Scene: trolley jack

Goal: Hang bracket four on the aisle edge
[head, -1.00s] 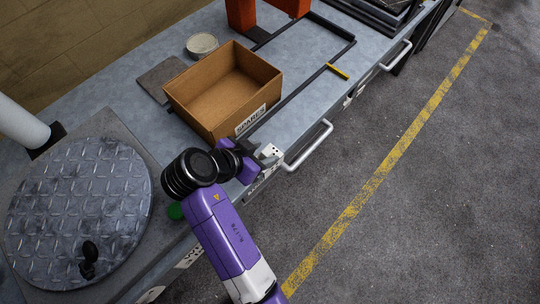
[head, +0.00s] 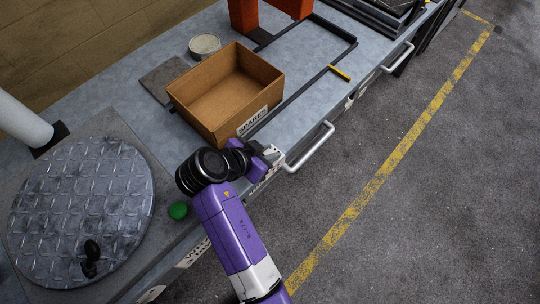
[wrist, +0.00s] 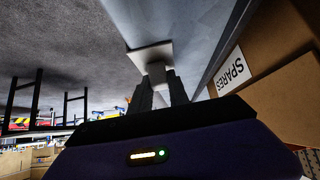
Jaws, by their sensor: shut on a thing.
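A small pale bracket (head: 276,153) with dark holes is at the tip of my gripper (head: 266,152), at the aisle edge of the grey bench in the head view. In the wrist view my gripper (wrist: 160,90) has both fingers closed on the stem of the bracket (wrist: 150,53), whose pale plate faces outward beyond the fingertips. I cannot tell whether the bracket touches the edge. My gripper hides part of the edge in the head view.
A cardboard box labelled SPARES (head: 205,118) stands on the bench close behind my gripper. A rail handle (head: 312,148) sticks out just right of the bracket. A green button (head: 178,210) and a round tread plate (head: 80,215) lie left. The aisle floor is clear.

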